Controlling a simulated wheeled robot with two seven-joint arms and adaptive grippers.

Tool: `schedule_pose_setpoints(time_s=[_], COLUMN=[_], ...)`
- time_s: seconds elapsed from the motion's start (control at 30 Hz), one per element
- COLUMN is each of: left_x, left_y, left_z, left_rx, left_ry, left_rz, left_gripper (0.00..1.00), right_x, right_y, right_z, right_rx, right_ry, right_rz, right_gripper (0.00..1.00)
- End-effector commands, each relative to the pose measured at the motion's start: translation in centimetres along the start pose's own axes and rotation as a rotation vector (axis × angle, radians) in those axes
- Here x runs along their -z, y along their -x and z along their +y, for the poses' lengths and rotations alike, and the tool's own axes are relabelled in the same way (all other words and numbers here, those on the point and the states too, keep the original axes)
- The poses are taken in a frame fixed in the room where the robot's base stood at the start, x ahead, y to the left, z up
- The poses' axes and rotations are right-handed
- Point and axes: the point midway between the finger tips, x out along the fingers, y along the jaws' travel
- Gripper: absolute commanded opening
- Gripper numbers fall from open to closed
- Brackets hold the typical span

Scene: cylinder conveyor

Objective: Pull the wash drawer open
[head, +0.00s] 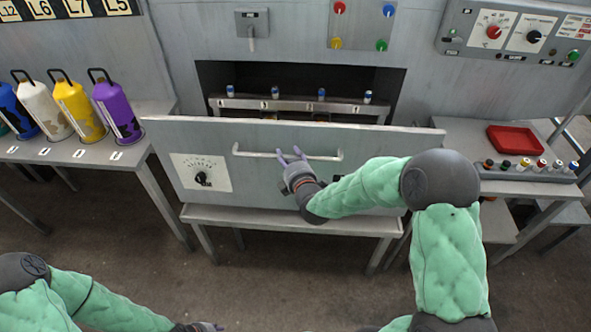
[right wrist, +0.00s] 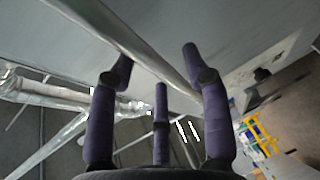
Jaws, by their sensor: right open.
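The wash drawer (head: 265,180) has a wide grey front panel with a dial label on its left. Its long bar handle (head: 245,152) runs across the upper part of the panel. My right gripper (head: 291,155) is at the middle of the handle with its purple fingers spread. In the right wrist view the handle bar (right wrist: 143,50) runs diagonally between the open fingers (right wrist: 158,62); I cannot tell whether they touch it. My left gripper (head: 205,327) is low at the bottom edge, mostly cut off, away from the drawer.
Coloured canisters (head: 75,106) stand on the left bench. A red tray (head: 515,139) and small bottles are on the right bench. The floor (head: 260,285) in front is clear.

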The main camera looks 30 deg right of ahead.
Motion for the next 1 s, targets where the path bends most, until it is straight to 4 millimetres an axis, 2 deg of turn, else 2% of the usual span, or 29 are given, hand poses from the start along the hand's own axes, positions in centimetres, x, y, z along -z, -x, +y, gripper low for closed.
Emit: schedule_pose_setpoints(time_s=[0.4,0.6,0.8,1.0], left_x=[0.0,0.0,0.0,0.0], left_y=[0.0,0.0,0.0,0.0], left_z=[0.0,0.0,0.0,0.0], left_rx=[0.000,0.000,0.000,0.000], left_ry=[0.000,0.000,0.000,0.000], left_rz=[0.000,0.000,0.000,0.000], left_gripper=[0.40,0.40,0.40,0.40], right_x=[0.0,0.0,0.0,0.0], right_y=[6.9,9.5,10.7,10.9], right_z=[0.0,-0.1,-0.1,-0.1], right_rx=[0.000,0.002,0.002,0.003], right_ry=[0.000,0.000,0.000,0.000], right_rz=[0.000,0.000,0.000,0.000], right_gripper=[0.49,0.49,0.49,0.49])
